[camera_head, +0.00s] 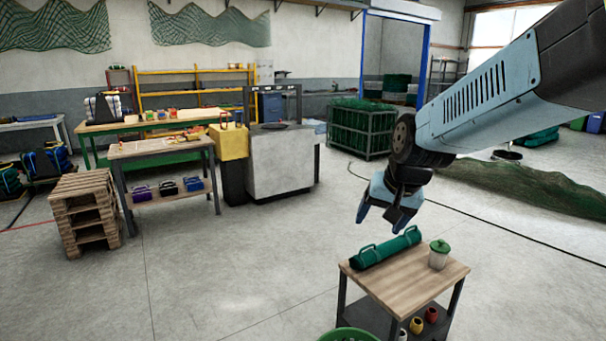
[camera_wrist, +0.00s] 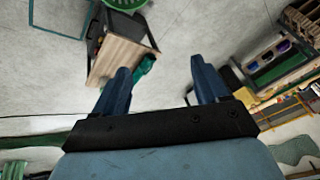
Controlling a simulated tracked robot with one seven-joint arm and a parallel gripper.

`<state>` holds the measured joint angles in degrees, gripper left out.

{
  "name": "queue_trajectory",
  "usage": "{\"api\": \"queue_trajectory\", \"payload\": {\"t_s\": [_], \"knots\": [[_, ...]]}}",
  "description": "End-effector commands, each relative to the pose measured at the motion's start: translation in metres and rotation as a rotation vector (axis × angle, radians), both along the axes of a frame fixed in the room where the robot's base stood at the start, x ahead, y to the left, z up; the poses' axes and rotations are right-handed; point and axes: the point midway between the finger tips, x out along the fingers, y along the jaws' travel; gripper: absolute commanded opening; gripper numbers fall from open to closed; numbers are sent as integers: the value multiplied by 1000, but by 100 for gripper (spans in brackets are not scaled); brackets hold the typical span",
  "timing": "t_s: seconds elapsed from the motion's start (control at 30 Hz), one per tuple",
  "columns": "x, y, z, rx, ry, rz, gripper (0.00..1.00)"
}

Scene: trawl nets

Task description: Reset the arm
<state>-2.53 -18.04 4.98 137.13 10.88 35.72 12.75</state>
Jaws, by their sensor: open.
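My arm reaches in from the upper right in the head view, and my gripper (camera_head: 383,213) hangs from it, pointing down. Its two blue fingers are apart with nothing between them; the gap also shows in the wrist view (camera_wrist: 160,80). The gripper is above and behind a small wooden-topped cart (camera_head: 440,271). A green roll with handles (camera_head: 385,247) lies on the cart top, apart from the fingers. A pale container with a green lid (camera_head: 438,257) stands at the cart's right end.
Small red and yellow pots (camera_head: 431,315) sit on the cart's lower shelf. A green basket (camera_head: 349,335) is at the bottom edge. Wooden pallets (camera_head: 86,212), workbenches (camera_head: 160,150) and a grey machine (camera_head: 280,160) stand to the left. The middle floor is clear.

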Motion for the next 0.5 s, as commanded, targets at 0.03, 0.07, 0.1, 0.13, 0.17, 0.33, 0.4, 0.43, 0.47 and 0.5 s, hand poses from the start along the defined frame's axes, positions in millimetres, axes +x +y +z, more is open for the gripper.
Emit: {"api": "queue_trajectory", "payload": {"t_s": [0.03, 0.07, 0.1, 0.13, 0.17, 0.33, 0.4, 0.43, 0.47, 0.5], "knots": [[-9, -5, 7, -14, -10, 11, 74], [-14, -8, 10, -22, -14, 18, 74], [-21, -13, 14, -34, -19, 26, 74], [-26, -16, 16, -43, -22, 33, 74], [-32, -18, 19, -52, -27, 41, 74], [-62, -34, 32, -101, -44, 77, 74], [-74, -41, 37, -122, -50, 91, 74], [-80, -44, 39, -131, -54, 97, 74], [-85, -46, 41, -140, -57, 102, 74], [-93, -50, 43, -153, -60, 112, 74]]}}
